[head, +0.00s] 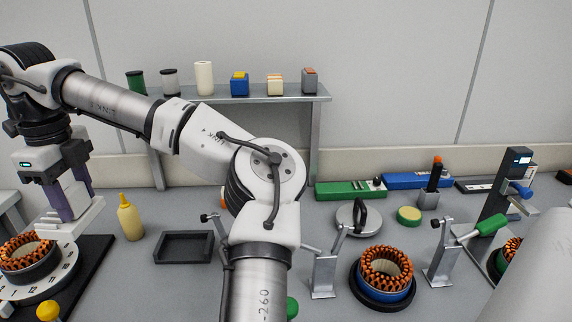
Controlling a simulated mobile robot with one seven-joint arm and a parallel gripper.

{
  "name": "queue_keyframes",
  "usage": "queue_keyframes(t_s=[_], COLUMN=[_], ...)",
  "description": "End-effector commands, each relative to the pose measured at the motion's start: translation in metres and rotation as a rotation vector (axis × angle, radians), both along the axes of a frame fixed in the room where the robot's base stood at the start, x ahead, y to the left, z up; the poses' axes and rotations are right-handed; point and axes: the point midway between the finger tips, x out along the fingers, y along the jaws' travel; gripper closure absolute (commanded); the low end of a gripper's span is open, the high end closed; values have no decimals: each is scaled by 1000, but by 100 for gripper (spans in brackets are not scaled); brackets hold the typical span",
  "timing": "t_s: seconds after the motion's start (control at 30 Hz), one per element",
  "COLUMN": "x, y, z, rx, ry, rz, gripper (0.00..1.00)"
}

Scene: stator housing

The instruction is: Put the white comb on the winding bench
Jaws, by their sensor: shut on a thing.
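My gripper (68,208) is at the left of the head view, pointing down and shut on a white comb (84,216). The comb is a pale, long block under the fingertips, held just above and beside a stator with orange windings (28,258) on a white round plate (66,272). Whether the comb touches the plate or stator cannot be told. The grey bench top (185,285) spreads across the view; no label shows which part is the winding bench.
A yellow bottle (130,221) and a black tray (184,247) stand right of my gripper. A second stator (387,270) sits between metal clamps (324,274) at the right. A raised shelf (260,97) holds several spools and blocks. My arm hides part of the bench's middle.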

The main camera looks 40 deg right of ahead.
Motion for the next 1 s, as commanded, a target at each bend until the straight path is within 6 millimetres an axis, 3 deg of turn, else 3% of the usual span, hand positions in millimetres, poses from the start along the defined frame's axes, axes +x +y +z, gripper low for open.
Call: queue_keyframes(t_s=[0.23,0.47,1.0], x=[7,7,6], y=[7,7,8], z=[9,2,-127], rx=[1,0,2], ry=[-1,1,3], rz=[66,67,68], gripper=[81,81,81])
